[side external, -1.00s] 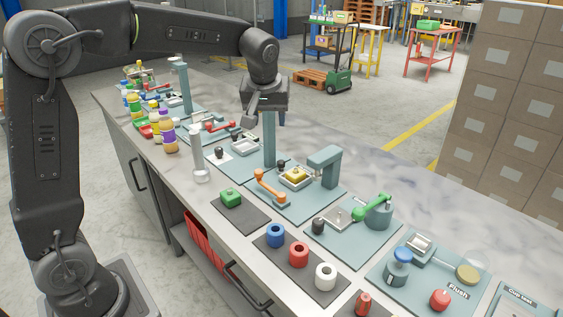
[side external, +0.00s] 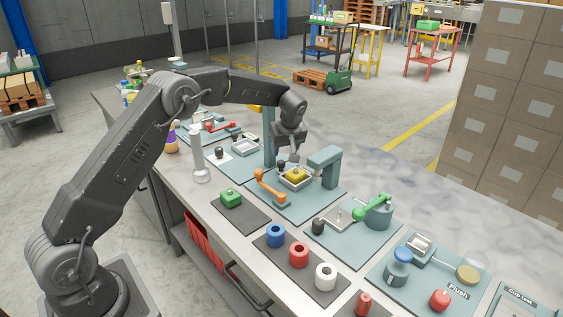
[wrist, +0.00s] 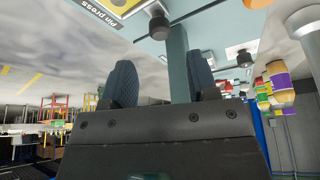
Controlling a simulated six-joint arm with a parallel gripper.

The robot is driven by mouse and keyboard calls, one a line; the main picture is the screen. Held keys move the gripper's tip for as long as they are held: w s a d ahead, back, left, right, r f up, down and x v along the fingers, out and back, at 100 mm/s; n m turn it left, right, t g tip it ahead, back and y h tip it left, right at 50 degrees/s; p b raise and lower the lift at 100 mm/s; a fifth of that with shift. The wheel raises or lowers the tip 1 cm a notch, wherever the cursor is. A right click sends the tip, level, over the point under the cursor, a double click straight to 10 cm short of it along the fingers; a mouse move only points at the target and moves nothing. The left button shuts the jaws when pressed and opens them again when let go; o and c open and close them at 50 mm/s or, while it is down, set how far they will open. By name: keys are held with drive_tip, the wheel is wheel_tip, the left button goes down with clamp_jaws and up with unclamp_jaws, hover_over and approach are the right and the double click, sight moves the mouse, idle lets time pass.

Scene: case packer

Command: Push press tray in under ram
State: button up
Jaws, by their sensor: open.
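In the side external view, a shallow metal tray (side external: 285,183) holding a yellow block (side external: 296,175) lies on a teal plate (side external: 290,205). A black knob (side external: 281,168) is at its left end. A teal C-shaped press frame (side external: 325,160) stands just right of the tray, its arm reaching toward the tray. My gripper (side external: 296,157) points down just above the tray's back edge, near the knob; contact cannot be told.
An orange lever (side external: 268,187) is in front of the tray. A teal column (side external: 269,140) stands behind left, and shows in the wrist view (wrist: 178,60). A green block (side external: 231,198) sits in front.

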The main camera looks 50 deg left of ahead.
sight(282, 161)
drive_tip(key=x, duration=0.7)
drive_tip(key=shift+a+f, duration=0.1)
drive_tip(key=shift+c, duration=0.3)
clamp_jaws()
